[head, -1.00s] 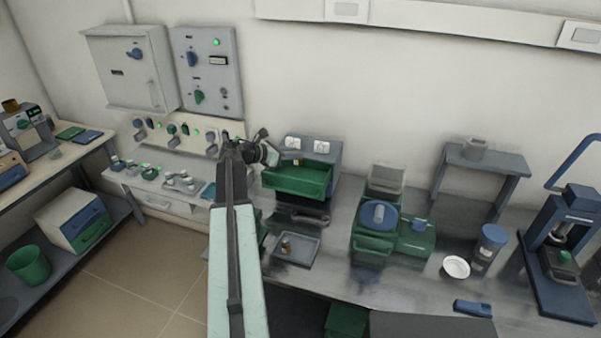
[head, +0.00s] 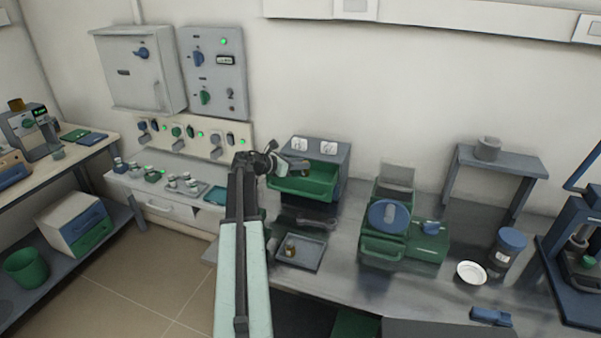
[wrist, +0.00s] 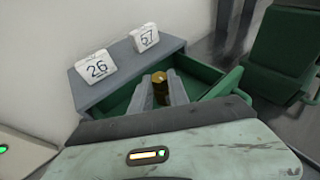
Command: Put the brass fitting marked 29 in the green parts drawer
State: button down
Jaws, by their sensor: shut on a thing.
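My gripper (wrist: 161,92) is shut on a brass fitting (wrist: 162,80), seen between its two fingers in the wrist view. No number can be read on the fitting. The green parts drawer (head: 305,187) is pulled open at the front of a grey cabinet (head: 330,153). In the wrist view the fingers and fitting appear over the open drawer (wrist: 198,75); their height above its floor is hard to tell. In the head view my gripper (head: 293,166) is at the drawer's back left side. A second small brass piece (head: 290,247) sits in a grey tray (head: 312,254) in front.
Two white number cards, one reading 26 (wrist: 97,67), stand on the cabinet top. A green machine with a blue round lid (head: 388,215) stands right of the drawer. A white dish (head: 471,273), a blue-lidded jar (head: 507,250) and a blue press (head: 570,270) stand farther right.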

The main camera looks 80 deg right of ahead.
jog(key=shift+f+b, duration=0.75)
jog(key=shift+f, duration=0.65)
jog(key=shift+a+f, duration=0.15)
jog(key=c, duration=1.3)
grip_release()
jog(key=shift+o, duration=0.2)
jog(key=shift+s+a, duration=0.1)
